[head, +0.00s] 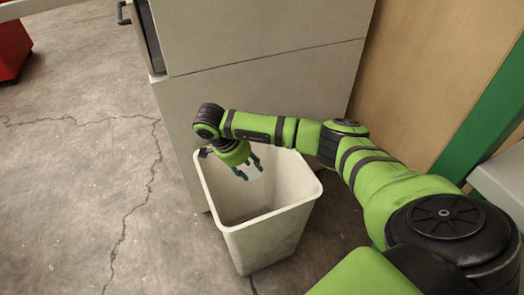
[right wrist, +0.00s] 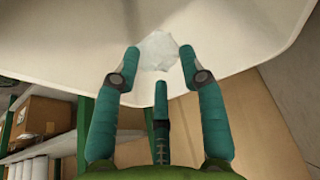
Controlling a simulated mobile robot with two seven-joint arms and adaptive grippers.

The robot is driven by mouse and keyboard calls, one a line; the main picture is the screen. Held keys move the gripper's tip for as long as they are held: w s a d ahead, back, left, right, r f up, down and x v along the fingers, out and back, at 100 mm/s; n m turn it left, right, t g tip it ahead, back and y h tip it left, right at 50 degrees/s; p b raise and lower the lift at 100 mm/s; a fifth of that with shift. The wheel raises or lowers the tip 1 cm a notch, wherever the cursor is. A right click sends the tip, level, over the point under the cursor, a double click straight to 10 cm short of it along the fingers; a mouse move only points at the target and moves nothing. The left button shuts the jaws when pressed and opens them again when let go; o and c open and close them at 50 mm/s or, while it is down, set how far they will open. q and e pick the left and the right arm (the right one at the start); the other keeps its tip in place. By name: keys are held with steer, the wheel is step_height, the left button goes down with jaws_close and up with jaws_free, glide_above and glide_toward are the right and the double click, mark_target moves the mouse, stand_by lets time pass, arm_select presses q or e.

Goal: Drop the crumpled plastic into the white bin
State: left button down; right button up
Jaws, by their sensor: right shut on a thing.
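The white bin (head: 272,232) stands upright on the floor against a pale cabinet, its mouth open upward. My right gripper (head: 248,170) hangs over the bin's mouth, near the back left rim, with its fingers pointing down. In the right wrist view, the crumpled plastic (right wrist: 157,50), a small whitish translucent lump, sits between the tips of my right gripper (right wrist: 160,68), which is shut on it. The bin's pale wall (right wrist: 50,45) fills the area behind it. The plastic is hard to make out in the head view. My left gripper is not in view.
The pale cabinet (head: 260,65) rises right behind the bin. A wooden panel (head: 425,75) and a green post (head: 480,115) stand at the right. Cracked concrete floor (head: 80,200) lies clear at the left. A red object (head: 12,48) is at the far left.

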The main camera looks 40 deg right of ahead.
steer(key=o, duration=0.8)
steer(key=v, duration=1.2)
